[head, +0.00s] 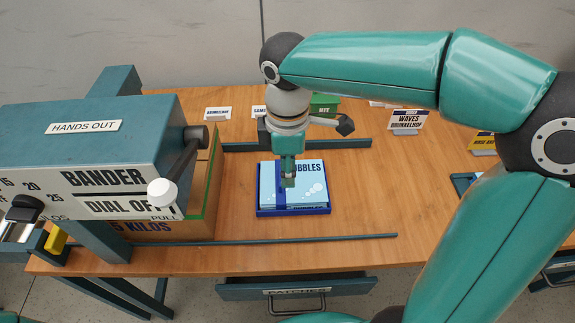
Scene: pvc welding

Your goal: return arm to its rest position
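My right arm reaches in from the right and bends down over the table. My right gripper (289,180) points down over a stack of light-blue cards or packs marked "BUBBLES" (311,196) in a dark blue tray (293,212). Its narrow fingers overlap the stack near the middle, by a dark blue band. I cannot tell whether they touch the stack, or whether they are open or shut. My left gripper is out of view.
A teal bander machine (105,140) with a white-knobbed lever (162,192) stands at left over a cardboard box (170,229). Teal rails (330,239) cross the wooden table (380,205). Small labelled signs (407,122) stand at the back. A drawer (296,289) is below the front edge.

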